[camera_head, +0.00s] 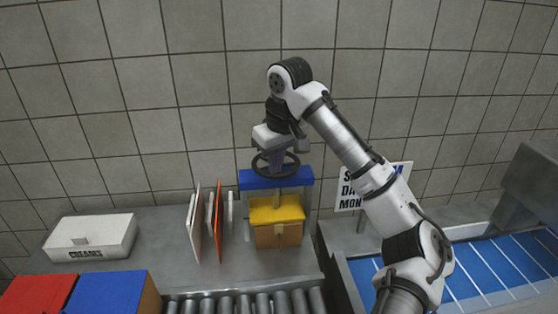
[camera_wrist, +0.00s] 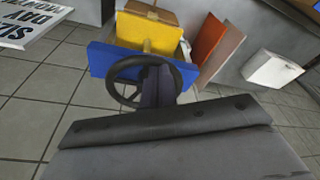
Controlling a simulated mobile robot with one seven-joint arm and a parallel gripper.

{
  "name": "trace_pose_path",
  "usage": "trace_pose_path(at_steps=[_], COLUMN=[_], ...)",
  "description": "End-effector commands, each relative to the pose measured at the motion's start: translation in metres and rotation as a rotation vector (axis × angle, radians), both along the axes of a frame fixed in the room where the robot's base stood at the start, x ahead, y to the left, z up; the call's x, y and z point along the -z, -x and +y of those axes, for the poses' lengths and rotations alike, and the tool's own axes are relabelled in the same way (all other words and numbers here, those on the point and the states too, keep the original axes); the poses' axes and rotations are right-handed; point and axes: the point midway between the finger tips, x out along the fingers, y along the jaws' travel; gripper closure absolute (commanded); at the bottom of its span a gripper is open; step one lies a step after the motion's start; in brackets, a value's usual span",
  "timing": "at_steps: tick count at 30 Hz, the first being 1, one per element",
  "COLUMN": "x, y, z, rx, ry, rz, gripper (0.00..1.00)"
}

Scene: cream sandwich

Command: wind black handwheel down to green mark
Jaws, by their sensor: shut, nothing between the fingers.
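The black handwheel (camera_head: 256,172) sits on top of a small press with a blue crossbeam (camera_head: 250,182). Below the beam is a yellow plate (camera_head: 264,214), with a brown box (camera_head: 275,236) under it. My gripper (camera_head: 276,166) points down over the wheel. In the wrist view the shut fingers (camera_wrist: 158,75) overlap the middle of the wheel (camera_wrist: 112,85), inside its rim. I cannot tell whether they touch a spoke or the hub. Part of the wheel is hidden behind them. I cannot make out a green mark in either view.
Upright white and orange boards (camera_head: 217,222) stand left of the press. A white labelled box (camera_head: 90,238) lies further left. A sign (camera_head: 349,192) stands right, partly behind my arm. Rollers (camera_head: 245,304) run in front, and a blue conveyor (camera_head: 480,268) lies right.

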Motion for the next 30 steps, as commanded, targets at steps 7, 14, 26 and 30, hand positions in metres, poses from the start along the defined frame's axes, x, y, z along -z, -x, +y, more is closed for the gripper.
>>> trace_pose_path(at_steps=[7,14,26,30], x=[0.002,0.002,0.002,-0.006], y=[0.000,-0.003,-0.003,-0.003], z=[0.006,0.020,0.021,0.021], rx=[-0.004,-0.003,0.000,0.000], ry=[0.001,0.001,0.001,0.002], rz=[0.005,0.005,0.004,0.004], gripper=[1.00,1.00,1.00,1.00])
